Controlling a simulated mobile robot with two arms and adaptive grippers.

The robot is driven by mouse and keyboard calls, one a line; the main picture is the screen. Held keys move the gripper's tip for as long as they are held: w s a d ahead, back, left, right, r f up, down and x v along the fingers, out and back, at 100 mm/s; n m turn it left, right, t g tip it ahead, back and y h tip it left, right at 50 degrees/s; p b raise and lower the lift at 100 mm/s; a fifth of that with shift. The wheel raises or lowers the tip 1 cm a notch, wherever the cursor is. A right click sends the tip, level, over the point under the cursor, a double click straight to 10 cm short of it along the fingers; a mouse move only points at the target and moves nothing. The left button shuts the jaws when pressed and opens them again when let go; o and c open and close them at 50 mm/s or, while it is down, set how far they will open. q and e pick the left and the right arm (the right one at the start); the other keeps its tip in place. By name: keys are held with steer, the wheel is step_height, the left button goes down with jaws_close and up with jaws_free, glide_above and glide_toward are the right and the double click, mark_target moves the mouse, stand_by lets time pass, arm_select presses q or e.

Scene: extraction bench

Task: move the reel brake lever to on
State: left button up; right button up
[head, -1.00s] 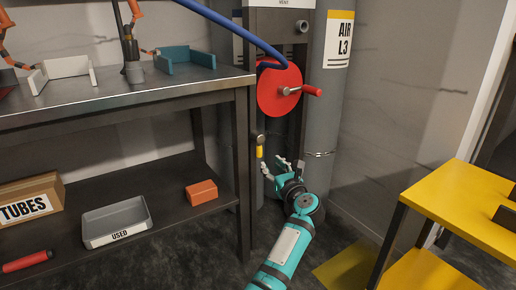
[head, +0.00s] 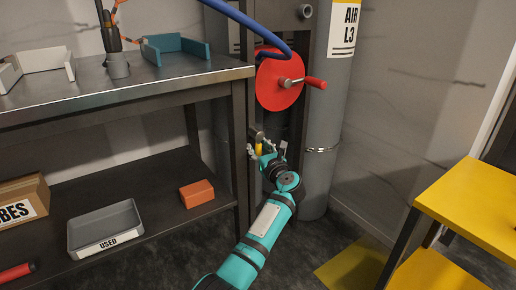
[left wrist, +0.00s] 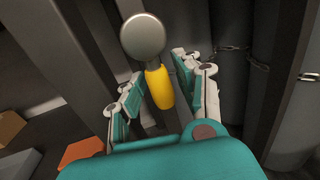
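The reel brake lever has a round grey pivot (left wrist: 143,38) and a yellow grip (left wrist: 160,88) that hangs down from it. The yellow grip also shows in the head view (head: 258,149), on the dark post below the red reel (head: 279,88). My left gripper (head: 267,149) is at the lever. In the left wrist view its fingers (left wrist: 158,75) are open, one on each side of the yellow grip. Gaps show between the fingers and the grip. The lever's markings are not visible. My right gripper is in neither current view.
A metal bench (head: 130,90) with a lower shelf stands at left, its leg close to my left gripper. A grey air cylinder (head: 326,130) stands just right of it. The reel's red crank handle (head: 316,82) and blue hose (head: 240,18) are above. A yellow table (head: 470,205) is at right.

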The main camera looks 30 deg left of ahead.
arm_select(q)
jaws_close()
steer(key=shift+f, duration=0.25)
